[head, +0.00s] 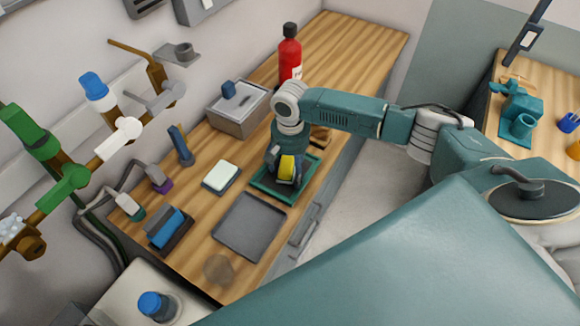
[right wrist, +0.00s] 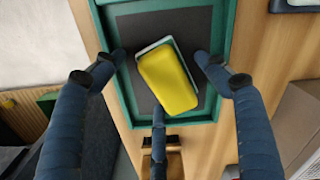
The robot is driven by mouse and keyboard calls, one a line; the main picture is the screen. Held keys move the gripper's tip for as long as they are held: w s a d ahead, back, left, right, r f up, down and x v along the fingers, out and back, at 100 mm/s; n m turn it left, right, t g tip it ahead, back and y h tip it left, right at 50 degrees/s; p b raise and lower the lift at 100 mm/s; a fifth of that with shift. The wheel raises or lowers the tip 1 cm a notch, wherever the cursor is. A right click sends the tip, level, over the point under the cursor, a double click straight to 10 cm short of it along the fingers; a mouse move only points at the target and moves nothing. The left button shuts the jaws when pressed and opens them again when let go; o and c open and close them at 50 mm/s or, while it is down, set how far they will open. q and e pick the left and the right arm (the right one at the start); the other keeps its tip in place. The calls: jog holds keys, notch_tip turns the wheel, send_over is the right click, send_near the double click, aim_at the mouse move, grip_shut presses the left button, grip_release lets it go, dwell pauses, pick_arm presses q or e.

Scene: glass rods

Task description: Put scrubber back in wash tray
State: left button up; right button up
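The scrubber is a yellow block with a pale layer along its edge, and it shows in the head view (head: 288,167) and the right wrist view (right wrist: 168,80). It lies tilted over the dark floor of a green-rimmed tray (head: 270,194), whose rim also shows in the right wrist view (right wrist: 222,40). My right gripper (right wrist: 160,75) is directly above the tray, its three dark fingers spread around the scrubber. Gaps show at the left; the right fingertip is very close to the scrubber, and contact there is unclear. My left gripper is out of view.
An empty grey tray (head: 250,227) lies in front of the green one. A pale pad on a dark base (head: 221,176) is to its left. A grey box (head: 238,108) and a red bottle (head: 290,55) stand behind.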

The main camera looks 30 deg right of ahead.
aim_at(290, 165)
notch_tip(290, 165, up, 12)
jog(key=b, duration=0.2)
jog(key=shift+r, duration=0.15)
dwell(0.7)
